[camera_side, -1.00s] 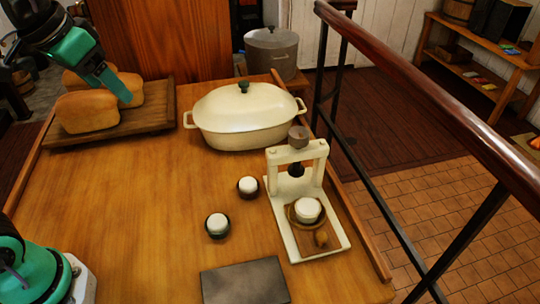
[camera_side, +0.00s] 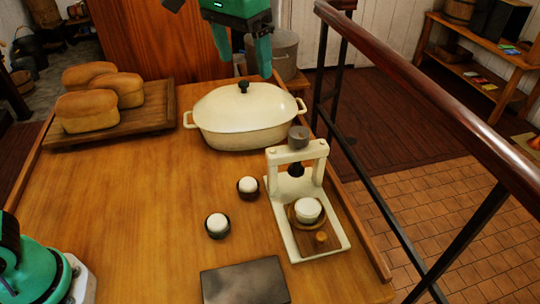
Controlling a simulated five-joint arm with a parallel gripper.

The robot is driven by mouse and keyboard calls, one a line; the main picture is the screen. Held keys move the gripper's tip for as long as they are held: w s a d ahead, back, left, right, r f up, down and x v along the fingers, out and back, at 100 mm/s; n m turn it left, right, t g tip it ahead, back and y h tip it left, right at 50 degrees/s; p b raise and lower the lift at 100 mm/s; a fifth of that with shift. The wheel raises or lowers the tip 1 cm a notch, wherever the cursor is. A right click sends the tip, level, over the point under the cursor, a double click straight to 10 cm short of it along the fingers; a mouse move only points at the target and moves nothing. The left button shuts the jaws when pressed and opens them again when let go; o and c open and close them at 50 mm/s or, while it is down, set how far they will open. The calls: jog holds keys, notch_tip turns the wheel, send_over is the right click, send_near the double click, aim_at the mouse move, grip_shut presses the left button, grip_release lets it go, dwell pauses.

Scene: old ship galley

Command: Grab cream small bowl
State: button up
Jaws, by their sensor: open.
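A cream small bowl (camera_side: 308,211) sits on a round wooden disc in the base of a cream press (camera_side: 337,243), under its crossbar and dark plunger. My gripper (camera_side: 245,66) is at the top of the picture, above and behind the oval pot's lid, with its two green fingers apart and nothing seen between them. It is well away from the bowl, which lies lower and to the right. The bowl's side facing away from the camera is hidden.
Two small dark cups with white tops (camera_side: 248,188) (camera_side: 217,226) stand left of the press. A cream lidded oval pot (camera_side: 240,115) is behind it. A dark slab (camera_side: 246,282) lies in front. Loaves (camera_side: 88,111) sit on a board at left. The table's left middle is clear.

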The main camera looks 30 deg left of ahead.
jog(key=w+d+f+m+g, duration=0.1)
jog(key=d+f, duration=0.1)
jog(key=d, duration=0.3)
jog(key=w+d+f, duration=0.2)
jog(key=d+f, duration=0.1)
jog(key=d, duration=0.3)
send_over(308, 206)
jog(key=shift+g+y, duration=0.3)
jog(key=shift+y, duration=0.1)
notch_tip(308, 206, down, 22)
jog(key=shift+d+f, duration=0.1)
jog(key=shift+f, duration=2.6)
jog(key=c, duration=1.1)
jog(key=shift+r, duration=0.1)
